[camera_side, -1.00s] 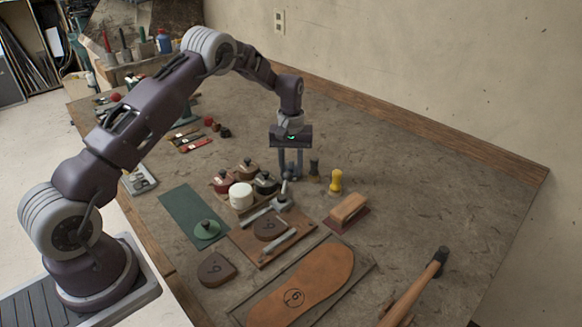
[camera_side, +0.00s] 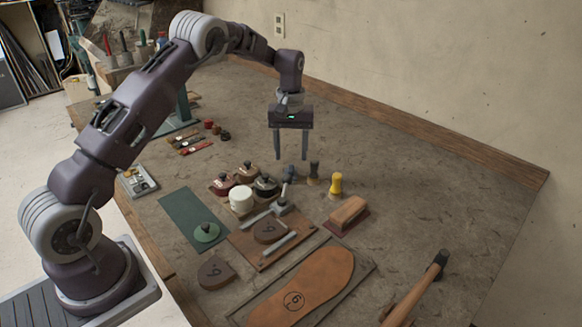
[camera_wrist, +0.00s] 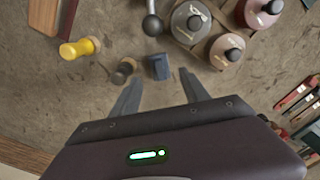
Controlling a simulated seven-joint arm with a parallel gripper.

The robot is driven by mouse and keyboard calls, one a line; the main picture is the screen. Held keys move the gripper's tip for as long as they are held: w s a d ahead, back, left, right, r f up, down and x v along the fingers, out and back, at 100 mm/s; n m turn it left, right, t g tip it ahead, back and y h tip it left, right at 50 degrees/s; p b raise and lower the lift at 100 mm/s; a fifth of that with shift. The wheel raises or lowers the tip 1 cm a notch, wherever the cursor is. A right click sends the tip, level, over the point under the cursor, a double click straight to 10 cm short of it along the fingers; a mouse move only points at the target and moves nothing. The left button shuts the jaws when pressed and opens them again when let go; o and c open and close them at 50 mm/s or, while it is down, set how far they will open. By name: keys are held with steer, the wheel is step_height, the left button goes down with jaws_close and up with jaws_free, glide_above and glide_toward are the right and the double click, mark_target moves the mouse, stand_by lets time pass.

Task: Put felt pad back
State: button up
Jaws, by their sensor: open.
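In the wrist view the same block (camera_wrist: 158,67) lies between and just beyond the fingertips. My gripper (camera_side: 291,158) is open and empty above it, pointing down. Its two spread fingers also show in the wrist view (camera_wrist: 160,88), with clear space between them. I cannot tell for certain that this block is felt.
Lidded pots (camera_side: 265,185) and a white jar (camera_side: 241,199) stand left of the block. A dark stub-handled tool (camera_side: 313,172), a yellow-handled tool (camera_side: 335,185) and a wooden brush (camera_side: 347,214) are to the right. The bench behind is mostly clear.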

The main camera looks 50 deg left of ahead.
step_height(320, 180, up, 6)
step_height(320, 180, up, 9)
steer(key=m+t, duration=0.1)
glide_above(291, 168)
steer(key=s+d, duration=0.4)
steer(key=s, duration=0.1)
steer(key=s+d+r+m+t, duration=0.25)
steer(key=s+d+r, duration=0.25)
steer(key=s+r, duration=0.45)
steer(key=s+d+f+m+t, duration=0.1)
steer(key=s+d+f+m, duration=0.1)
steer(key=s, duration=0.9)
steer(key=s+d+f+m+t, duration=0.1)
steer(key=s+d+f+m, duration=0.1)
steer(key=s, duration=0.9)
steer(key=shift+d+f+m, duration=0.35)
steer(key=shift+d+m, duration=0.2)
steer(key=shift+m, duration=0.2)
